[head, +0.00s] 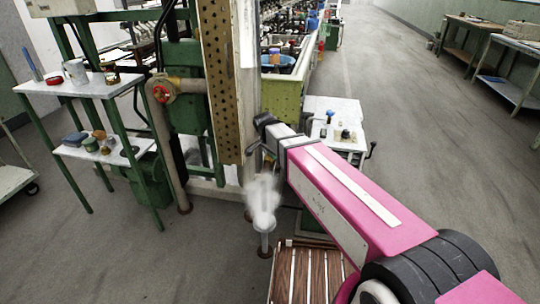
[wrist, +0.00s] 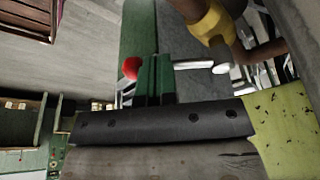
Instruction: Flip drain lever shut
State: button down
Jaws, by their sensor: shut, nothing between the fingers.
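In the wrist view a red ball knob (wrist: 132,68) shows just left of my gripper's fingers, and a pale metal rod (wrist: 194,64) shows just right of them. They look like the two ends of the drain lever, its middle hidden by the fingers. The rod ends by a pale round fitting below a yellow valve body (wrist: 209,22). My gripper (wrist: 156,56) is shut and empty, its fingers close to the lever; I cannot tell whether they touch. In the head view my arm reaches beside the post, and I cannot make out the lever there.
A white vapour plume (head: 263,195) rises at the foot of the perforated post (head: 221,80). A slatted wooden platform (head: 305,275) lies below my arm. A white side table (head: 85,86) stands left, with a red valve wheel (head: 161,93) near it. The right aisle floor is clear.

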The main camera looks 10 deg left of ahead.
jog(key=shift+w+d+n+t+y, duration=0.1)
jog(key=shift+w+d+n+y, duration=0.1)
jog(key=shift+w+d+n, duration=0.5)
jog(key=shift+w+d+n+t+y, duration=0.1)
jog(key=shift+w+d+n+y, duration=0.2)
jog(key=shift+n, duration=0.75)
jog(key=shift+w+d+n+t+y, duration=0.1)
jog(key=shift+w+d+n, duration=0.5)
jog(key=shift+n, duration=0.25)
jog(key=shift+w, duration=0.15)
